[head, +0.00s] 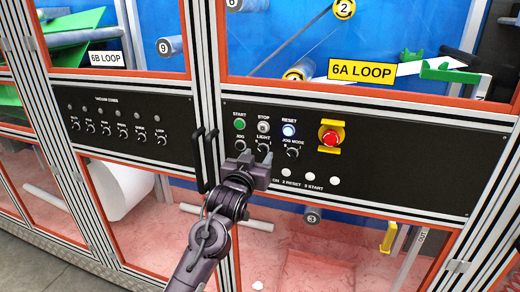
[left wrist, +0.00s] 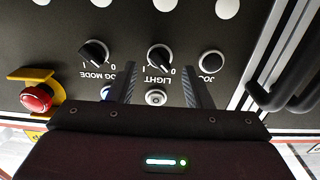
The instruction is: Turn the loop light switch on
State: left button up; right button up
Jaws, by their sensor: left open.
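The LIGHT switch is a black rotary knob (head: 263,147) in a pale ring on the black 6A loop panel, below the STOP button. In the left wrist view the knob (left wrist: 160,57) sits between the JOG MODE knob and the JOG button, with 1 and 0 marks beside it. Its handle lies slanted; I cannot tell its setting for certain. My left gripper (head: 256,172) is just below and in front of it in the head view. In the left wrist view its open fingers (left wrist: 159,75) stand apart on either side of the knob, not closed on it. My right gripper is not in view.
Close by are the JOG MODE knob (head: 292,151), green START button (head: 239,124), STOP button (head: 264,127), lit RESET button (head: 289,130) and red emergency stop (head: 331,138). Black door handles (head: 205,160) stick out left of my gripper. A 6B loop panel (head: 120,128) is further left.

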aim_at(262, 151)
pick_arm(q)
jog(key=shift+x, duration=0.95)
jog(key=shift+w+d+p, duration=0.15)
jog(key=shift+w+p, duration=0.15)
jog(key=shift+w, duration=0.05)
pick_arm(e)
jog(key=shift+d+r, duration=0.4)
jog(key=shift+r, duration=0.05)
pick_arm(q)
jog(key=c, duration=0.9)
